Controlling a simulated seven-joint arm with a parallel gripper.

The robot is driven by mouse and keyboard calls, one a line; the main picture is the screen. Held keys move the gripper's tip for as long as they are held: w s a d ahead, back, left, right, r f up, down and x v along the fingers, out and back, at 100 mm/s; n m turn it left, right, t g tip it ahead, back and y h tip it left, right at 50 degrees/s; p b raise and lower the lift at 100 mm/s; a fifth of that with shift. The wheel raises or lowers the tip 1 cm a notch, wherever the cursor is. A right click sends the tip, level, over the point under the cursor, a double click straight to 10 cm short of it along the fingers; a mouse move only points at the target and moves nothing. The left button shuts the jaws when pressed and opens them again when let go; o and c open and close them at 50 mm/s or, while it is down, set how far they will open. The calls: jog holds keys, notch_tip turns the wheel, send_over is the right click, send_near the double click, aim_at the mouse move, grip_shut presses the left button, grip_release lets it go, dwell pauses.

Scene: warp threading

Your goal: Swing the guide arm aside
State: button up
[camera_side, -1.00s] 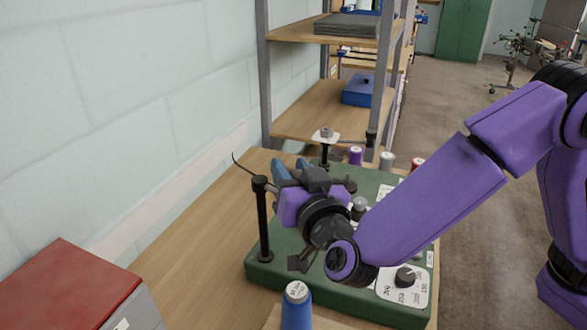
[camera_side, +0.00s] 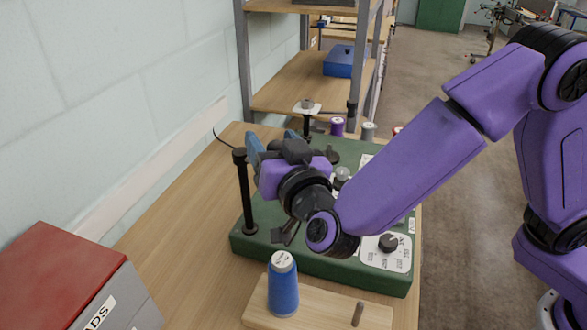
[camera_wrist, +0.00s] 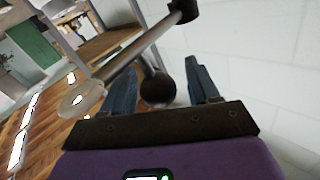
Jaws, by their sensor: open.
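The guide arm is a grey rod (camera_wrist: 140,45) in the wrist view. It runs from a black post top (camera_wrist: 184,10) at upper right to a pale ring (camera_wrist: 82,98) at lower left. A dark round knob (camera_wrist: 157,90) hangs from it on a short stalk. My gripper (camera_wrist: 161,66) is open, with one blue finger on each side of the knob and gaps visible. In the side view my gripper (camera_side: 271,138) is beside the top of a black post (camera_side: 243,190) on the green base (camera_side: 320,264). My gripper hides most of the guide arm there.
A blue thread spool (camera_side: 283,287) stands on a wooden block (camera_side: 330,308) in front of the base. A red-topped box (camera_side: 45,270) is at left. Several smaller spools, including a purple one (camera_side: 337,127), stand behind.

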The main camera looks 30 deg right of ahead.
jog(key=s+a, duration=0.1)
jog(key=s, duration=1.5)
jog(key=shift+s+a, duration=0.2)
jog(key=shift+s, duration=0.2)
jog(key=w+a+n+g+y, duration=0.3)
jog(key=a+n+g+y, duration=0.15)
jog(key=y, duration=0.45)
jog(key=s+d+f+n+g+y, duration=0.2)
jog(key=s+d+f+n+g, duration=0.4)
jog(key=s+d+n+g, duration=0.4)
jog(key=s+d+f+g+h, duration=0.1)
jog(key=d+h, duration=0.2)
jog(key=d, duration=0.5)
jog(key=s+d+f+n+g+h, duration=0.1)
jog(key=d+h, duration=0.2)
jog(key=d, duration=0.5)
jog(key=s+d+f+g+h, duration=0.1)
jog(key=d+h, duration=0.2)
jog(key=d, duration=0.6)
jog(key=shift+s+f, duration=0.4)
